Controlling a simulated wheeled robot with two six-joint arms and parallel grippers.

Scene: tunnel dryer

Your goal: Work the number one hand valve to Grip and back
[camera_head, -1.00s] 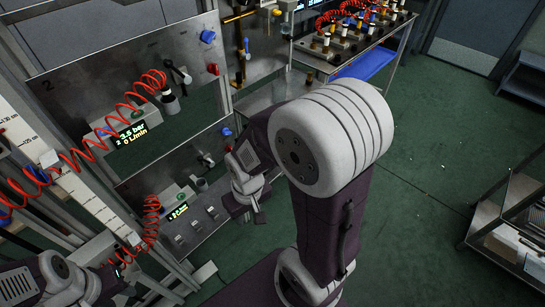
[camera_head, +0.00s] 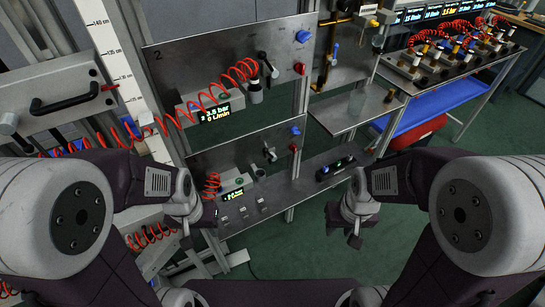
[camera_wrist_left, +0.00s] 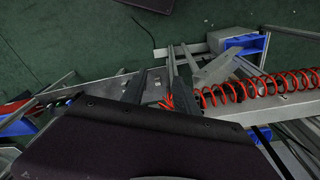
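The upper panel (camera_head: 205,62) is marked 2 and carries a black-handled lever (camera_head: 268,66) near a coiled red hose. The lower panel (camera_head: 232,152) carries a smaller lever valve (camera_head: 270,155), with a lit display beneath. I cannot read which valve is number one. My left gripper (camera_head: 190,233) hangs in front of the left end of the lower ledge, apart from both levers. My right gripper (camera_head: 355,238) hangs over the green floor, right of the panels. Neither appears to hold anything; finger gaps are unclear. The left wrist view shows mostly dark housing, floor and red hose.
A display (camera_head: 215,114) reads about 3.8 bar on the upper panel. Blue knobs (camera_head: 303,36) and red knobs (camera_head: 299,68) sit by the panels' right edges. A silver shelf (camera_head: 342,110) juts out at right. A ruled post (camera_head: 125,75) stands left. Open green floor (camera_head: 300,262) lies below.

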